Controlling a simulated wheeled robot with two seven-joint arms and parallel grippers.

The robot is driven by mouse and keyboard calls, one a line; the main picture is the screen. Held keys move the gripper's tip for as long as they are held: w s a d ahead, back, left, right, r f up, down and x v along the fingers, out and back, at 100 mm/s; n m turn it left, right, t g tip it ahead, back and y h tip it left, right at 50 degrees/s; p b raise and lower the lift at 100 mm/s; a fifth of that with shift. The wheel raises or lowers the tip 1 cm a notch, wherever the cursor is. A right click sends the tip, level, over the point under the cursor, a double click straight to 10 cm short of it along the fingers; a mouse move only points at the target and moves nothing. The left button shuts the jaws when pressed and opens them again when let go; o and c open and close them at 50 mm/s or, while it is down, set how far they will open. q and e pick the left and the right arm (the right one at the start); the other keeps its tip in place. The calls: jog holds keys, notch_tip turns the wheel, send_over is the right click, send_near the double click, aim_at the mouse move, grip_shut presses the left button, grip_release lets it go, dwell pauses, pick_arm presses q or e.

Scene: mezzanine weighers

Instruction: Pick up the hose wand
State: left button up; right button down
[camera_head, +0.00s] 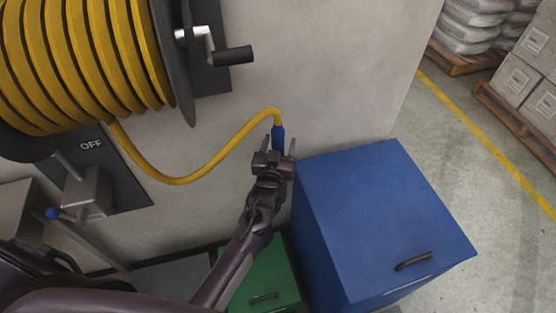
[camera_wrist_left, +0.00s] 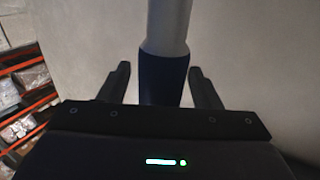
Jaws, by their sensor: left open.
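The hose wand (camera_head: 278,133) shows a blue grip at the end of the yellow hose (camera_head: 190,179), beside the pale wall. My left gripper (camera_head: 280,147) is at the grip, with its fingers spread on either side. In the left wrist view the wand's dark blue grip (camera_wrist_left: 163,79) stands between the two open fingers, with a visible gap on each side. A pale grey section (camera_wrist_left: 167,22) continues from the grip to the top of that view. The lower end of the wand is hidden behind my gripper body. My right gripper is not in view.
A blue cabinet (camera_head: 380,210) with a black handle stands just right of my gripper. A green box (camera_head: 262,275) is below my forearm. The yellow hose reel (camera_head: 85,60) with its crank (camera_head: 232,55) is upper left. Open floor (camera_head: 450,150) lies to the right.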

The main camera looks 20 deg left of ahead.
pick_arm(q)
grip_shut()
dwell(0.3)
jog(key=shift+r, duration=0.2)
